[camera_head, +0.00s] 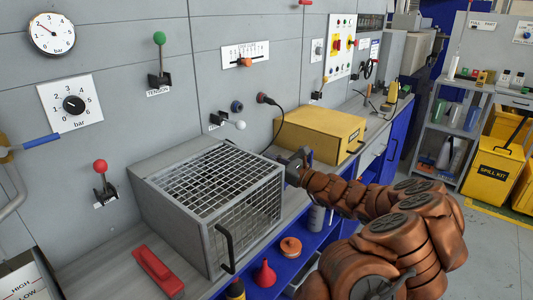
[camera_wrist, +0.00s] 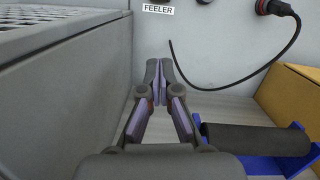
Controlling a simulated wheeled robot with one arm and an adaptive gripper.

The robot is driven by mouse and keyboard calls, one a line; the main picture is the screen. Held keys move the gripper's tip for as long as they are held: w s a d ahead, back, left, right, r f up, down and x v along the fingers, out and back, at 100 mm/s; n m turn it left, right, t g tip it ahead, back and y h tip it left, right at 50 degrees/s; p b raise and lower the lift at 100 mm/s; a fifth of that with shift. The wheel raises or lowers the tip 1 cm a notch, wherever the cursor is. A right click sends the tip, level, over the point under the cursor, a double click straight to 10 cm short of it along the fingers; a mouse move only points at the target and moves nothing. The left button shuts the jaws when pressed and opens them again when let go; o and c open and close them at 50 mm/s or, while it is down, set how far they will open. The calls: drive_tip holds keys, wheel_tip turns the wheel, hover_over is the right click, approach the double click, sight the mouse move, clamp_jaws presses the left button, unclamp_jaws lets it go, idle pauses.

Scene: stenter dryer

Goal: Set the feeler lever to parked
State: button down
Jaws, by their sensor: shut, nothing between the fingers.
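The feeler lever (camera_head: 229,122) is on the grey wall panel above the mesh-topped box in the head view. Its white ball knob points to the right, and the lever lies close to level.
The mesh-topped grey box (camera_head: 205,200) stands left of my gripper. The yellow box (camera_head: 320,132) stands to its right. A black cable (camera_head: 284,125) hangs from a plug (camera_head: 264,98) right of the lever. Red (camera_head: 100,167) and green (camera_head: 159,39) knobbed levers are farther left.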

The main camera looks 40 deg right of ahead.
sight(233, 123)
drive_tip(key=w+a+r+p, duration=0.3)
drive_tip(key=w+r, duration=0.2)
drive_tip(key=w, duration=0.3)
drive_tip(key=shift+r, duration=0.15)
drive_tip(key=shift+w+r, duration=0.1)
drive_tip(key=shift+w, duration=0.05)
idle(0.4)
